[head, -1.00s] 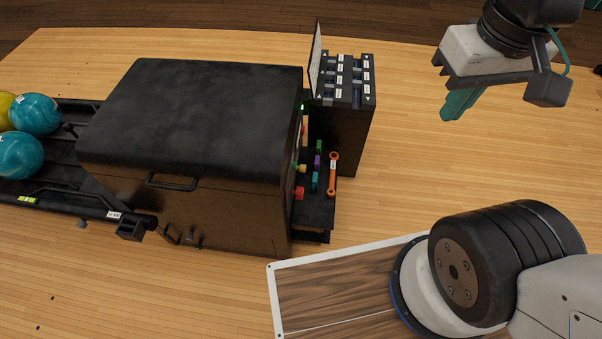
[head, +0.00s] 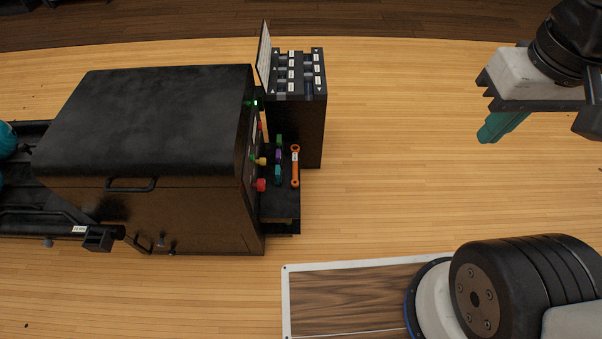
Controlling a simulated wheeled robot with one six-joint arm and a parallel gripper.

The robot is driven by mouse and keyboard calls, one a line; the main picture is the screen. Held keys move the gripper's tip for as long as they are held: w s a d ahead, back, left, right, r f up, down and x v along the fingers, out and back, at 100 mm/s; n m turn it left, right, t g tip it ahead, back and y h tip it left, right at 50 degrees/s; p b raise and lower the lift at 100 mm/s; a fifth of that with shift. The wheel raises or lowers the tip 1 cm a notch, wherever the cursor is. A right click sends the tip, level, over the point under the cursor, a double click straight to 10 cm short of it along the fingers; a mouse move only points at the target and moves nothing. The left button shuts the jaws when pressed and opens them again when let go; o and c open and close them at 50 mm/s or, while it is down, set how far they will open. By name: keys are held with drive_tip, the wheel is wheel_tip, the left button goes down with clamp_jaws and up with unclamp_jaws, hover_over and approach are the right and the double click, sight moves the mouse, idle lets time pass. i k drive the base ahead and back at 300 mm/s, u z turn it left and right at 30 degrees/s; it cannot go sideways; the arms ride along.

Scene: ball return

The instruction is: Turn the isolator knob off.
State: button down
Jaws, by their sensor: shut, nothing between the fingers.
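The black machine (head: 150,120) stands left of centre, with knobs on its right end face. A red knob (head: 261,184) sticks out low there, with a yellow one (head: 261,161) just above it. I cannot read which is the isolator knob, or its setting. A small green light (head: 255,102) glows higher on that face. My gripper (head: 488,136), with teal fingers, is shut and empty at the upper right, well apart from the machine and over open floor.
A low black shelf (head: 280,208) beside the knobs bears green, purple and teal pieces and an orange wrench-like tool (head: 295,167). A black cabinet (head: 311,130) with an upright lid stands behind it. A white-edged wood panel (head: 340,300) lies in front. Floor between machine and gripper is clear.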

sight(261, 183)
drive_tip(key=z, duration=0.55)
drive_tip(key=i, duration=0.95)
drive_tip(key=u, duration=2)
drive_tip(key=k, duration=1.3)
drive_tip(key=u, duration=0.7)
drive_tip(key=i, duration=1.1)
drive_tip(key=z, duration=0.5)
